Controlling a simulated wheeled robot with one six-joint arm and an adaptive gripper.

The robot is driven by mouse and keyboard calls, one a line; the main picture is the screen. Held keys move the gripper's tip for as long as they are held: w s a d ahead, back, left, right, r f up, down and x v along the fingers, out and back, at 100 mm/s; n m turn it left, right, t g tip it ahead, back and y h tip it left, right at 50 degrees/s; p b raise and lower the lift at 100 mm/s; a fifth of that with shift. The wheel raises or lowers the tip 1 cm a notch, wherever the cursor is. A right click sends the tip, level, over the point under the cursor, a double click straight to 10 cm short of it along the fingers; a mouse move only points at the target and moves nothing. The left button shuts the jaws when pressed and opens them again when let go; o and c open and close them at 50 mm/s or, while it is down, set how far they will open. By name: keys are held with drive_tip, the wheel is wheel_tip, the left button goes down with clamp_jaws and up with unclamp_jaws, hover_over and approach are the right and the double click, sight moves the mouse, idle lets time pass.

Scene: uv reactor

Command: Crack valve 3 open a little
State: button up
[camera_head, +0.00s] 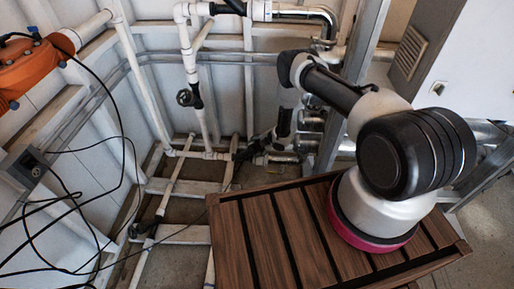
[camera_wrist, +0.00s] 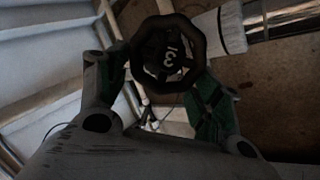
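Valve 3 is a black, lobed handwheel (camera_wrist: 168,50) with a white "3" on its hub, in the upper middle of the wrist view. My gripper (camera_wrist: 160,76) has its fingers spread, one at the wheel's left and one at its lower right. Whether the pads touch the rim cannot be told. In the head view my gripper (camera_head: 258,146) is low by the pipes at the back, beyond the wooden table. Valve 3 cannot be clearly picked out there behind the dark gripper.
Another black handwheel (camera_head: 185,97) sits on the white vertical pipe to the left, and one more (camera_head: 134,230) is low at the left. A slatted wooden table (camera_head: 262,240) is in front. Loose black cables and an orange housing (camera_head: 35,65) are at left. A metal post stands right.

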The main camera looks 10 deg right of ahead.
drive_tip(key=o, duration=0.4)
drive_tip(key=v, duration=1.2)
drive_tip(key=shift+a, duration=0.1)
